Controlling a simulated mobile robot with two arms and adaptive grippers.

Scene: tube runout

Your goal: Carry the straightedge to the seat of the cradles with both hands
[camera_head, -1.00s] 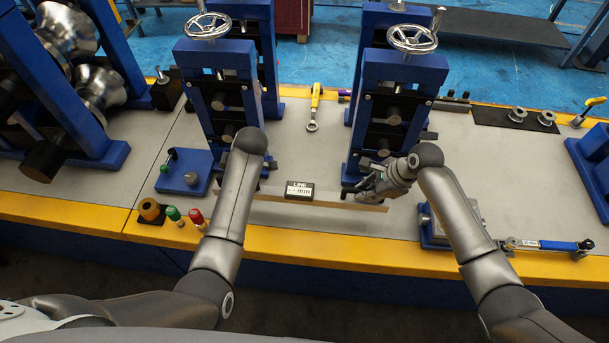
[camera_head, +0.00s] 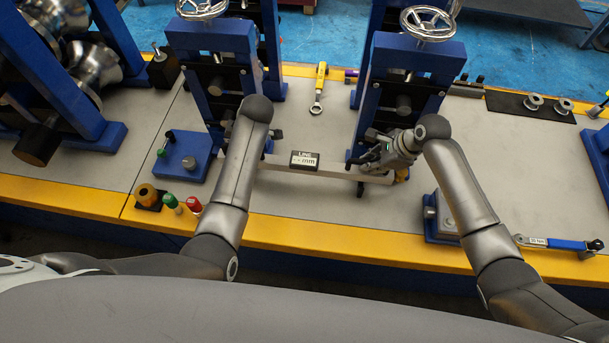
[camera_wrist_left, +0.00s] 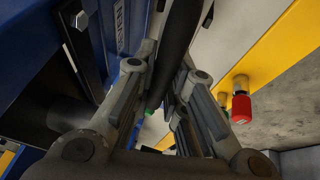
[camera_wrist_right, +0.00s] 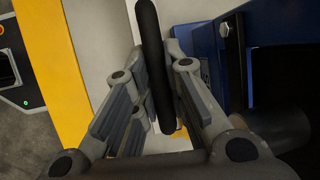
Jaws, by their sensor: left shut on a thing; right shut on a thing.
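The straightedge (camera_head: 335,170) is a long pale bar with a black-framed "LINE mm" display (camera_head: 304,161) on it. It spans between my two grippers in front of the two blue roller stands. My right gripper (camera_head: 366,163) is shut on it near its right end. My left gripper is mostly hidden behind my left arm in the head view. In the left wrist view my left gripper (camera_wrist_left: 160,100) closes around a dark rounded bar (camera_wrist_left: 178,45). The right wrist view shows a similar dark bar (camera_wrist_right: 153,60) between the fingers. I cannot clearly make out the cradle seat.
The blue stands (camera_head: 412,58) (camera_head: 212,45) with handwheels rise close behind the straightedge. A yellow-handled wrench (camera_head: 319,85) lies between them. A blue block (camera_head: 185,157) and red and green knobs (camera_head: 194,204) are at left. A blue-handled tool (camera_head: 560,243) lies at right.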

